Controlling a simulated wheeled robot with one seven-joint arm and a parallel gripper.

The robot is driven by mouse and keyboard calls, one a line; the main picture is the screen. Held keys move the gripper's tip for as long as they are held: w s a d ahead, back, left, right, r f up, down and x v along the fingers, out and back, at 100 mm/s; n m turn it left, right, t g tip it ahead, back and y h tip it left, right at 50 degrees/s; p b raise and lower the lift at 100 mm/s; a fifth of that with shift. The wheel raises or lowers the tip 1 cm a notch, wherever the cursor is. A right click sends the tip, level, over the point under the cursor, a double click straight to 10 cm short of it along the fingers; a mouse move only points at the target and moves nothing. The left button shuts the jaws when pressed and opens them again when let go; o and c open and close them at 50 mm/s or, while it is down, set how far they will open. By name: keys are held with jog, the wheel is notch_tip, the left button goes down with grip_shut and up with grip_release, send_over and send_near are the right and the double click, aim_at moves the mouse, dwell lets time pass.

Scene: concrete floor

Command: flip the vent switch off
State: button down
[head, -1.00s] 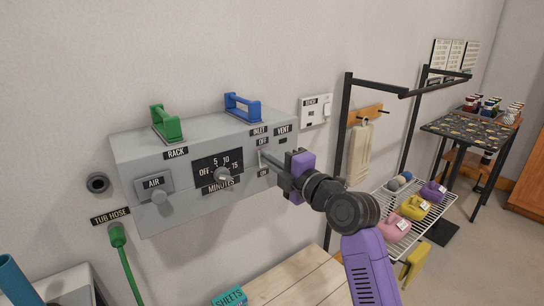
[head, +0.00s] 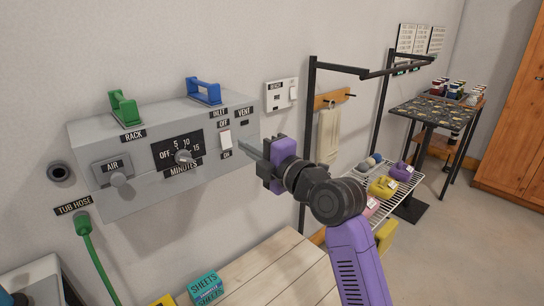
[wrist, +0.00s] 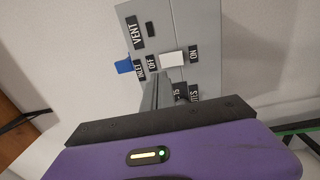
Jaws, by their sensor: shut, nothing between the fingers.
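A grey control box (head: 150,160) is fixed to the wall. A white rocker switch (head: 226,140) is on the right of its front, between an OFF label above and an ON label below; it also shows in the wrist view (wrist: 172,60). INLET and VENT (head: 244,111) labels are above, with a small dark patch under VENT (wrist: 150,29). I cannot tell which way the rocker is tilted. My gripper (head: 246,148) is shut and empty, its thin fingertips just right of the white switch in the head view, apparently apart from it.
A separate wall switch plate (head: 282,94) is right of the box. A wooden bench (head: 275,270) is below; a rack (head: 310,130) stands right.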

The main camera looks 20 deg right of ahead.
jog(key=v, duration=0.7)
jog(key=shift+r+b, duration=0.45)
jog(key=s+d+r+m+t+h, duration=0.2)
jog(key=d+r+m+t+h, duration=0.15)
jog(key=m, duration=0.55)
jog(key=s+d+f+m+h, duration=0.2)
jog(key=s+f+m+h, duration=0.2)
jog(key=s+f+m, duration=0.6)
jog(key=s+a+f+m+g, duration=0.1)
jog(key=s+f, duration=0.4)
jog(key=s, duration=0.6)
jog(key=s+a+f+g+y+p, duration=0.1)
jog(key=s+a+f+g, duration=0.2)
jog(key=s+f, duration=0.3)
jog(key=s+a+f+m+g+y+p, duration=0.1)
jog(key=s+f, duration=0.5)
jog(key=s, duration=1)
jog(key=shift+s+a+m+g, duration=0.3)
jog(key=shift+s+a+g, duration=0.05)
jog(key=shift+a+g, duration=0.2)
